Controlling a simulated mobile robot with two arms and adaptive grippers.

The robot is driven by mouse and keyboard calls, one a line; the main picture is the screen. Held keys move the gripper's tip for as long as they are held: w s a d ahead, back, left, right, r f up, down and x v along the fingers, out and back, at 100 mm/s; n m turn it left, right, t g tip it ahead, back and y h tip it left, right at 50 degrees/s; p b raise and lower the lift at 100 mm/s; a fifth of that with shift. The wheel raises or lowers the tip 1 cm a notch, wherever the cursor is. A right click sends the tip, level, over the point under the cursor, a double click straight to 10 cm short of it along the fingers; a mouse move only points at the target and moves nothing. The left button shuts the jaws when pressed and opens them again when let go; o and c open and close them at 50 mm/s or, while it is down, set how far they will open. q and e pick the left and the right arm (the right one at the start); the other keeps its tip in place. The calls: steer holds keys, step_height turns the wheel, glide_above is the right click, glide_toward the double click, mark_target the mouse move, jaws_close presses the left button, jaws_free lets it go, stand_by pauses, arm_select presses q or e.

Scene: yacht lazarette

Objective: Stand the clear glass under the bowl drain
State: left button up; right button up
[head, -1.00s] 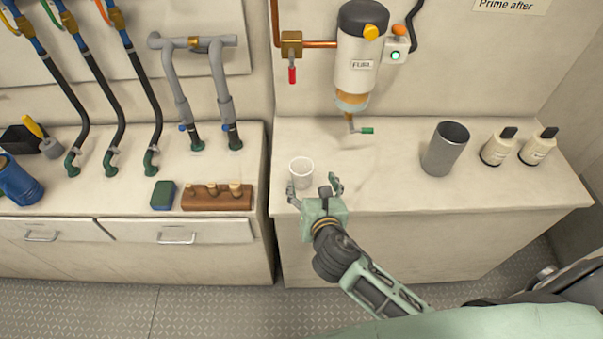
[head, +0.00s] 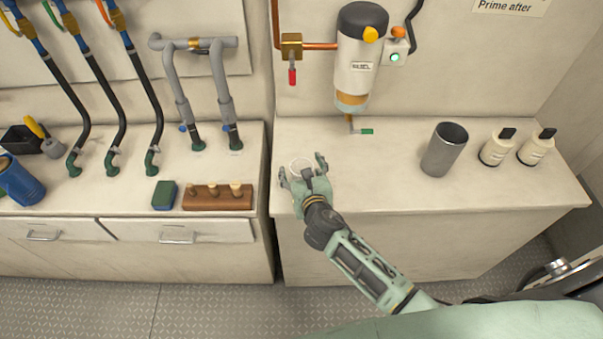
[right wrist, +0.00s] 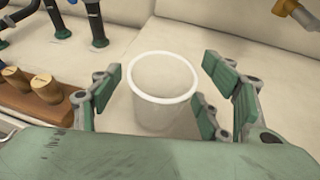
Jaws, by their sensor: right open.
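The clear glass (head: 301,165) stands upright on the right counter near its left front part, mostly hidden by my gripper in the head view. In the right wrist view the glass (right wrist: 163,90) shows whole, with a white rim. My right gripper (head: 302,168) is open, with its fingers on either side of the glass; gaps show between the fingers and the glass. The bowl drain (head: 349,123), with a green-handled tap (head: 366,131), hangs below the fuel filter bowl (head: 351,101), behind and to the right of the glass. My left gripper is not in view.
A grey metal cup (head: 444,150) and two white bottles (head: 495,148) (head: 536,147) stand to the right on the counter. The counter under the drain is clear. A wooden block with pegs (head: 217,197) and a sponge (head: 164,195) lie on the left counter.

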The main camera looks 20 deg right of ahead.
steer(key=c, duration=1.3)
steer(key=shift+r, duration=0.1)
